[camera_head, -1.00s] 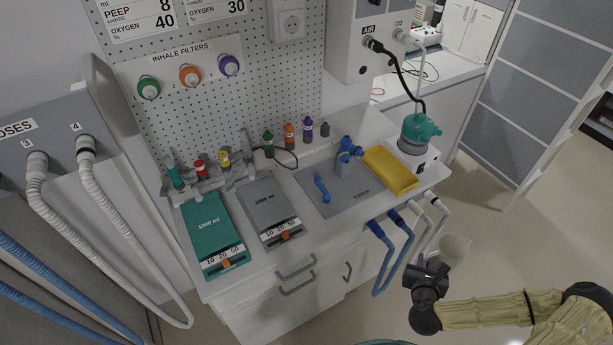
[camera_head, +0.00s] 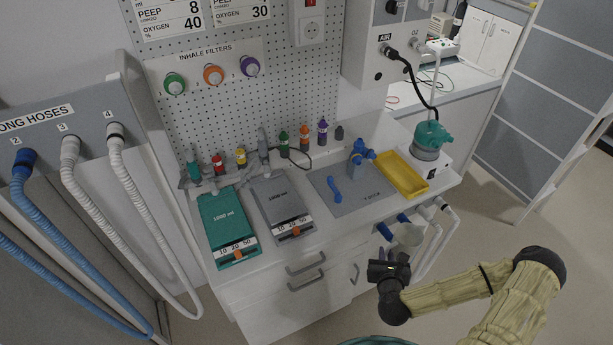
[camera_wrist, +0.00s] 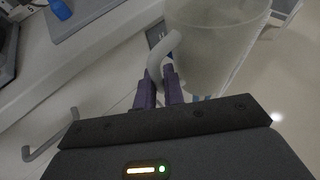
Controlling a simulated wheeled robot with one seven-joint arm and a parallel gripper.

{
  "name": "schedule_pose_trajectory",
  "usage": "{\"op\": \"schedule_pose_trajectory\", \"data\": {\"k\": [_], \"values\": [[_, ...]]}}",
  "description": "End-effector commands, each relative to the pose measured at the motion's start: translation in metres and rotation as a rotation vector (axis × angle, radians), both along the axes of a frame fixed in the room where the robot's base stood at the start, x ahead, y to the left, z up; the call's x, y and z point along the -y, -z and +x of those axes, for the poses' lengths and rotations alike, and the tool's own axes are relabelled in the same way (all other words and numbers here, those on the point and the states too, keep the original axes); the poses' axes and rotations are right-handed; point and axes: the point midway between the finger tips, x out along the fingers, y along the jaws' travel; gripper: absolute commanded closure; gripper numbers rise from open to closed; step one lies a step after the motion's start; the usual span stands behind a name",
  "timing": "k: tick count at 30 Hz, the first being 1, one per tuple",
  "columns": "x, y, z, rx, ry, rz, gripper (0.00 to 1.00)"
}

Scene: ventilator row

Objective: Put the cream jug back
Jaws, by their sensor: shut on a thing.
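The cream jug (camera_head: 409,237) is a pale, translucent cup-like vessel with a handle. It also shows large at the top of the wrist view (camera_wrist: 213,45). My gripper (camera_head: 393,258) is shut on the jug's handle; its purple fingers (camera_wrist: 160,87) close around the handle in the wrist view. The jug is held off the floor in front of the counter's right part, near the hanging hoses. In the head view the gripper hides part of it.
The white counter (camera_head: 300,247) carries a grey mat (camera_head: 362,201) with blue parts, an empty yellow tray (camera_head: 403,174), and a teal-topped device (camera_head: 431,140). Green (camera_head: 224,221) and grey (camera_head: 280,205) bellows panels lie to the left. Short hoses hang at the counter's front right. Drawer handles stick out below.

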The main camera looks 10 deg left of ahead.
Motion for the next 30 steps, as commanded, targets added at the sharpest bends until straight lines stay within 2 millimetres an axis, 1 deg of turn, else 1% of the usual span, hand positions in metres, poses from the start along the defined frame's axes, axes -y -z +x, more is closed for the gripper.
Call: {"op": "schedule_pose_trajectory", "data": {"k": [17,20,30], "values": [[0.0,-0.003,0.0,0.001,0.0,0.0,1.0],[0.0,-0.009,0.0,0.001,-0.001,-0.001,1.0],[-0.001,-0.041,0.0,0.001,-0.002,0.0,1.0]]}}
